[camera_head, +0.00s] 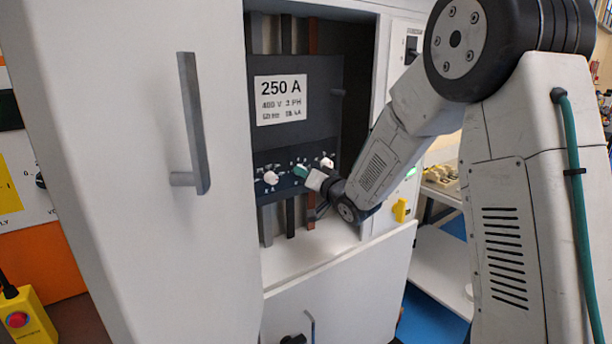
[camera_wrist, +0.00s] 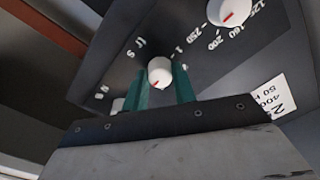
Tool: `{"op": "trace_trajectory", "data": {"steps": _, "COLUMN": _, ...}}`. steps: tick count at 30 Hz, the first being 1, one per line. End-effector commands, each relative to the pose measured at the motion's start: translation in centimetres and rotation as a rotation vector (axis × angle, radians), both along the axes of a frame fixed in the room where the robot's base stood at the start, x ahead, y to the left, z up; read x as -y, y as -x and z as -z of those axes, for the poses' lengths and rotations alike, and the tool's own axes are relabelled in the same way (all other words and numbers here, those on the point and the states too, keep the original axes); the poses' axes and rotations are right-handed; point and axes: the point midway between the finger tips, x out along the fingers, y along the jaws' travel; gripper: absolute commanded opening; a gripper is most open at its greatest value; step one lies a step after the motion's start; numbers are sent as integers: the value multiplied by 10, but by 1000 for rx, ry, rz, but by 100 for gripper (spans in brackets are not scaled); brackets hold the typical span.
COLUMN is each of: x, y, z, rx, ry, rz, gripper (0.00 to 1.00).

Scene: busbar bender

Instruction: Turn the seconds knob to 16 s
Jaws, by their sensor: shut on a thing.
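In the wrist view a white round knob (camera_wrist: 159,70) with a small red mark near its lower edge sits between the two teal fingers of my gripper (camera_wrist: 163,86). The fingers are shut on its sides. An S is printed beside this dial, so it looks like the seconds knob; most of its scale is too small or covered to read. In the head view my gripper (camera_head: 302,171) is at the middle of the dark breaker's lower panel, and its fingers hide the held knob there.
A white knob (camera_head: 270,178) to the left also shows in the wrist view (camera_wrist: 228,13), on a 125 to 250 scale. Another white knob (camera_head: 327,162) is close on the right. The cabinet's open door (camera_head: 150,130) stands left and a lowered flap (camera_head: 345,285) lies below.

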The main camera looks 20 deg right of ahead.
Motion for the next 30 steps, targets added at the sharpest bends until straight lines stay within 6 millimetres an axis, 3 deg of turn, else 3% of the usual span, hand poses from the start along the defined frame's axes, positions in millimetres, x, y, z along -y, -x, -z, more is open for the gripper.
{"op": "trace_trajectory", "data": {"steps": 9, "x": 1, "y": 0, "z": 0, "rx": -1, "ry": -3, "rz": 2, "gripper": 4}}
{"op": "trace_trajectory", "data": {"steps": 10, "x": 1, "y": 0, "z": 0, "rx": -1, "ry": -3, "rz": 2, "gripper": 30}}
{"op": "trace_trajectory", "data": {"steps": 12, "x": 1, "y": 0, "z": 0, "rx": -1, "ry": -3, "rz": 2, "gripper": 49}}
{"op": "trace_trajectory", "data": {"steps": 23, "x": 2, "y": 5, "z": 0, "rx": -2, "ry": -2, "rz": 2, "gripper": 49}}
{"op": "trace_trajectory", "data": {"steps": 30, "x": 15, "y": 41, "z": 0, "rx": -1, "ry": -2, "rz": 4, "gripper": 49}}
